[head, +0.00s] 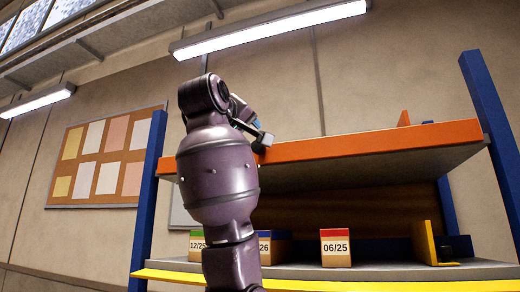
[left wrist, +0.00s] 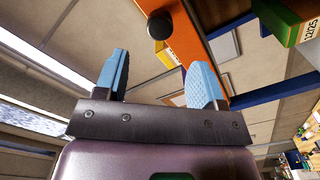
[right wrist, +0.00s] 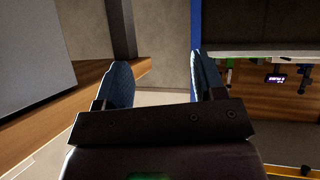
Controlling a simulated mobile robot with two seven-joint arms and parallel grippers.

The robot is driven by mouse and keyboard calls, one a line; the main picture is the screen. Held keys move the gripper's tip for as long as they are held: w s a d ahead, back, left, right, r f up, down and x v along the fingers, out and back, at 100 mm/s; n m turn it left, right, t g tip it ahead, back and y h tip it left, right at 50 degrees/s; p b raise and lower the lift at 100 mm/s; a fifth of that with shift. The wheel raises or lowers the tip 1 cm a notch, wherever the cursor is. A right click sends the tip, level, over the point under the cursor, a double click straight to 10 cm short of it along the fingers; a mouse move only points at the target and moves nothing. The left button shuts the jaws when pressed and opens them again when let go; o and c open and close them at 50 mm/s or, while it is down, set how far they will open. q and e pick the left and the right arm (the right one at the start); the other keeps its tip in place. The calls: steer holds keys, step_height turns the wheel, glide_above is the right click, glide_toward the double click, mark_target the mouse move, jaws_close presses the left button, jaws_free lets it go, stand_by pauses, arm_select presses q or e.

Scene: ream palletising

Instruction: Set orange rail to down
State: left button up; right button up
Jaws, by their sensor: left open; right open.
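The orange rail (head: 370,142) runs along the front of the upper shelf in the head view, its left part hidden behind my left arm. In the left wrist view the orange rail (left wrist: 190,30) lies beyond the fingers, with a round black knob (left wrist: 160,26) near its end. My left gripper (head: 256,124) is open at the rail's left part; its blue fingers (left wrist: 158,82) have nothing visible between them. I cannot tell whether it touches the rail. My right gripper (right wrist: 158,84) is open and empty in its own wrist view, and is outside the head view.
Blue posts (head: 144,215) flank the shelf. The lower shelf has a yellow front edge (head: 400,276) and holds a red-topped box marked 06/25 (head: 336,250), other labelled boxes, and a yellow bracket (head: 424,243). A pin board (head: 105,157) hangs on the wall.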

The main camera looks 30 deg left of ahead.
mark_target(256, 146)
arm_select(q)
steer(key=p+x, duration=0.2)
steer(key=x, duration=0.6)
steer(key=shift+p, duration=0.35)
steer(key=shift+x, duration=0.9)
arm_select(e)
steer(key=shift+s+d+r+g, duration=0.1)
steer(key=shift+s+r+g, duration=0.2)
steer(key=shift+s+r, duration=0.35)
